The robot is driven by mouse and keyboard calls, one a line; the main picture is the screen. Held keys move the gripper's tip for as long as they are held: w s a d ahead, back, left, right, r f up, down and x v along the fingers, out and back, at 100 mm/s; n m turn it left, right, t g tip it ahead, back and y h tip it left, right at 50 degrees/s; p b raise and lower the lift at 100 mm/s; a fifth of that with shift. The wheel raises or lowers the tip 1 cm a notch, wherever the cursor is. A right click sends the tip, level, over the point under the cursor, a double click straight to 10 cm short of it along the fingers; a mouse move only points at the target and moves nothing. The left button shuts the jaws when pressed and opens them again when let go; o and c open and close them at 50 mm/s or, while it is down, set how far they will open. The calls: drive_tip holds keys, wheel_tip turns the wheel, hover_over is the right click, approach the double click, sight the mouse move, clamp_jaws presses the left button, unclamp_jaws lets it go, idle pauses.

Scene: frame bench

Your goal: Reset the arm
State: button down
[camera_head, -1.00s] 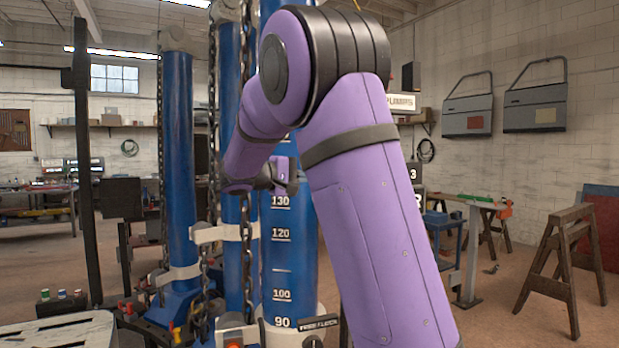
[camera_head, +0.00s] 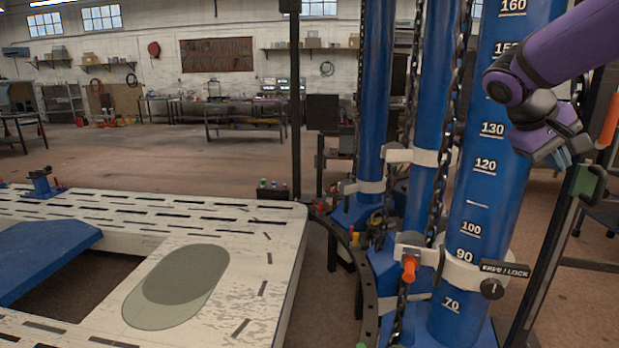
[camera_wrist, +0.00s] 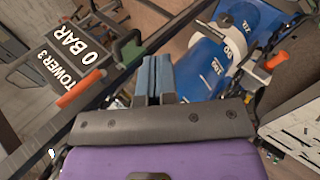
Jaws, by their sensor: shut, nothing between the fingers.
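My purple arm comes in from the upper right of the head view, ending in my gripper (camera_head: 564,158). The gripper is beside the right edge of the front blue column, in front of it or to its right; I cannot tell the gap. In the wrist view its two blue-grey fingers (camera_wrist: 153,78) lie together, shut and empty.
The blue column (camera_head: 490,170) carries number marks and a DRIVE / LOCK plate (camera_head: 505,268). A green bracket (camera_head: 588,182) and an orange handle (camera_head: 611,120) are close by my gripper. A TOWER 3 sign (camera_wrist: 68,60) reads 0 BAR. A pale slotted bench (camera_head: 180,225) stands left.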

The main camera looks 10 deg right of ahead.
drive_tip(key=s+a+f+t+y, duration=0.2)
drive_tip(key=s+a+t+y, duration=0.1)
drive_tip(key=s+a, duration=0.4)
drive_tip(key=s+a+f+n+t+y, duration=0.1)
drive_tip(key=s+a+f+t+y, duration=0.1)
drive_tip(key=s+a+y, duration=0.3)
drive_tip(key=s+a+t, duration=0.1)
drive_tip(key=s+a, duration=0.2)
drive_tip(key=a, duration=0.4)
drive_tip(key=shift+f, duration=0.25)
drive_tip(key=shift+s+a, duration=0.1)
